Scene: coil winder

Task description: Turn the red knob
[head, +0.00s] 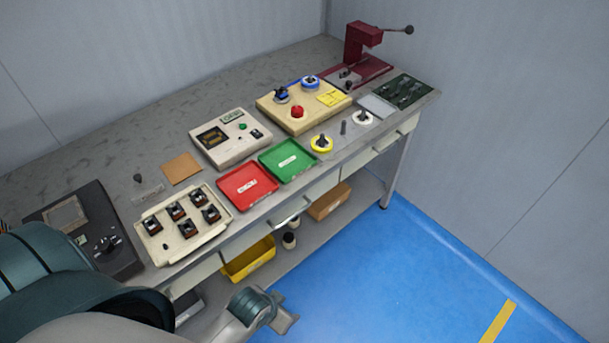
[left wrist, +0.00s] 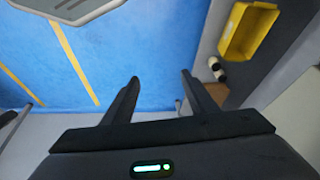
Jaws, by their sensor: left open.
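The red knob (head: 297,111) stands on a beige panel (head: 272,116) towards the back right of the bench. A blue-ringed knob (head: 310,83), another blue and dark part (head: 281,95) and a yellow label (head: 333,98) are on the same panel. My left gripper (left wrist: 160,76) is open in the left wrist view, with nothing between its fingers and the blue floor beyond. In the head view my left arm comes in at the lower left, low in front of the bench and well away from the red knob. My right gripper is not in view.
A red tray (head: 248,199) and a green tray (head: 288,174) lie along the bench front. A white meter box (head: 228,153) stands behind them. A dark red press (head: 361,45) is at the far right. A yellow bin (head: 249,261) sits below. The blue floor to the right is clear.

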